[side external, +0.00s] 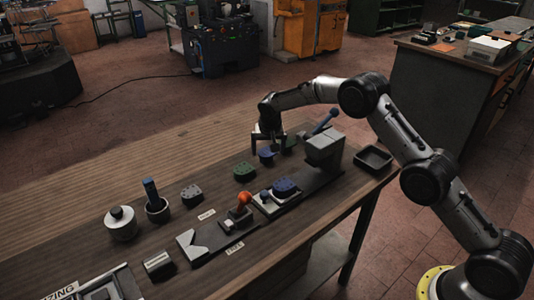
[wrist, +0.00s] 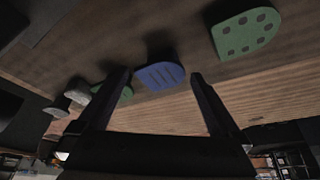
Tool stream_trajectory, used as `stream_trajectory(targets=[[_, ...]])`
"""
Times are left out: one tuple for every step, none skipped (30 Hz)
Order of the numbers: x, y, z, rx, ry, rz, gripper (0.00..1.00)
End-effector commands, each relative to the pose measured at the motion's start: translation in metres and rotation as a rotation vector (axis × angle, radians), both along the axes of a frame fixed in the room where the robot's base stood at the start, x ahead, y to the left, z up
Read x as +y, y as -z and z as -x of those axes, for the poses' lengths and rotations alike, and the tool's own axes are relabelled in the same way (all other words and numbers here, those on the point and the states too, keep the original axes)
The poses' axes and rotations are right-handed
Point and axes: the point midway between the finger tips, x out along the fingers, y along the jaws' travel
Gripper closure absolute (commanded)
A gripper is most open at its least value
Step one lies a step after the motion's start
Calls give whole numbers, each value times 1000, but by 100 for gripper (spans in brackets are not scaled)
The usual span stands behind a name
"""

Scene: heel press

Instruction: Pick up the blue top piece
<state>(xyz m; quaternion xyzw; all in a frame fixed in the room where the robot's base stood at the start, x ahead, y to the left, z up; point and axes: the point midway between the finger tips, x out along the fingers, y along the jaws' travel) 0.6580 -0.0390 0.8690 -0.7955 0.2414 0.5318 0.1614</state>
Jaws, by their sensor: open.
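A blue piece (side external: 266,157) with a rounded end lies on the bench below my gripper (side external: 267,147). In the wrist view this blue piece (wrist: 160,76) shows slanted grooves on its face and appears between my two fingertips (wrist: 161,77). My gripper is open and empty. I cannot tell how far the fingertips are above the blue piece. Another blue piece (side external: 285,185), with dark holes, sits on a fixture (side external: 267,208) nearer the bench front.
A green piece (side external: 244,172) lies left of the grooved blue piece, and a dotted green piece (wrist: 245,33) lies on its other side. A grey press block (side external: 324,150) with a blue lever (side external: 322,123) stands right. A black tray (side external: 373,157) is at the right end.

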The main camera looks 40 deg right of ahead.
Motion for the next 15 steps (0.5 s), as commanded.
stream_trajectory(targets=[[-1, 1, -1, -1, 0, 0, 0], [-1, 2, -1, -2, 0, 0, 0], [-1, 2, -1, -2, 0, 0, 0], [-1, 2, -1, -2, 0, 0, 0], [-1, 2, -1, -1, 0, 0, 0], [-1, 2, -1, -1, 0, 0, 0], [-1, 2, -1, -1, 0, 1, 0], [-1, 2, -1, -1, 0, 1, 2], [-1, 2, -1, -1, 0, 1, 9], [-1, 2, -1, -1, 0, 1, 14], [-1, 2, -1, -1, 0, 1, 20], [-1, 2, -1, -1, 0, 1, 27], [-1, 2, -1, -1, 0, 1, 32], [-1, 2, -1, -1, 0, 1, 38], [-1, 2, -1, -1, 0, 1, 45]])
